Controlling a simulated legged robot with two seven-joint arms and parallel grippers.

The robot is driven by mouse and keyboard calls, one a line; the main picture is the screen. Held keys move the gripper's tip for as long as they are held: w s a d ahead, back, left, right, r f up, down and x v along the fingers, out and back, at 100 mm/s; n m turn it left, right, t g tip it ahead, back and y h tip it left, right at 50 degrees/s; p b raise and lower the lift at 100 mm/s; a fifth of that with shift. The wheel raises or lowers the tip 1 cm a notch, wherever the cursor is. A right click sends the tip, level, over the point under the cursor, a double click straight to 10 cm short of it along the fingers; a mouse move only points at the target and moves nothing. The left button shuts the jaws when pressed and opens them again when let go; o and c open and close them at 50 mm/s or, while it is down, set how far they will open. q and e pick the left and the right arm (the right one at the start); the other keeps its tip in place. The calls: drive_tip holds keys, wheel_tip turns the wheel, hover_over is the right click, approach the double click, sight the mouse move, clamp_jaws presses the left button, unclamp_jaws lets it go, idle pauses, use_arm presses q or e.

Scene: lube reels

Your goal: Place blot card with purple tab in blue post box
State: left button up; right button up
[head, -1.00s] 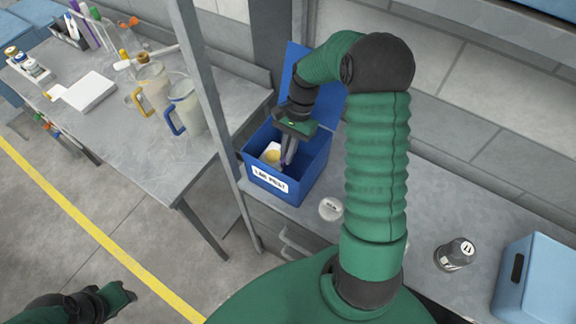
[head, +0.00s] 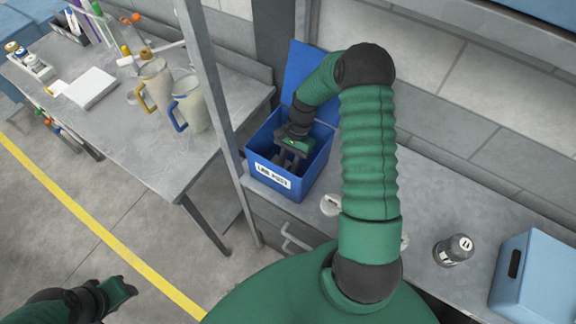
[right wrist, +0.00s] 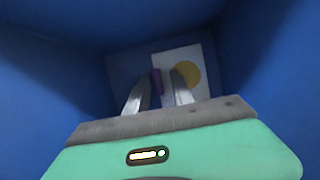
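The blue post box (head: 262,180), labelled LAB POST, stands on the right-hand bench with its lid up. My right gripper (head: 287,160) reaches down inside it. In the right wrist view the blot card (right wrist: 202,55) is white with a yellow blot and appears to lie at the bottom of the box. Its purple tab (right wrist: 156,82) shows between the fingertips of my right gripper (right wrist: 161,75), which stand apart. The card is hidden in the head view. My left gripper (head: 122,290) is at the lower left, away from the benches; its fingers are unclear.
A bottle with a dark body (head: 453,250) and a light-blue bin (head: 535,280) stand right of the box. A round white item (head: 330,205) lies beside my right arm. A metal post (head: 210,90) rises left of the box. The left bench holds jugs (head: 188,103).

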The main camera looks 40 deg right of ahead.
drive_tip(key=shift+d+r, duration=0.1)
drive_tip(key=shift+r, duration=0.05)
drive_tip(key=b+v, duration=0.2)
drive_tip(key=v, duration=0.9)
drive_tip(key=shift+d+r, duration=0.25)
drive_tip(key=shift+r, duration=0.1)
drive_tip(key=shift+w, duration=0.1)
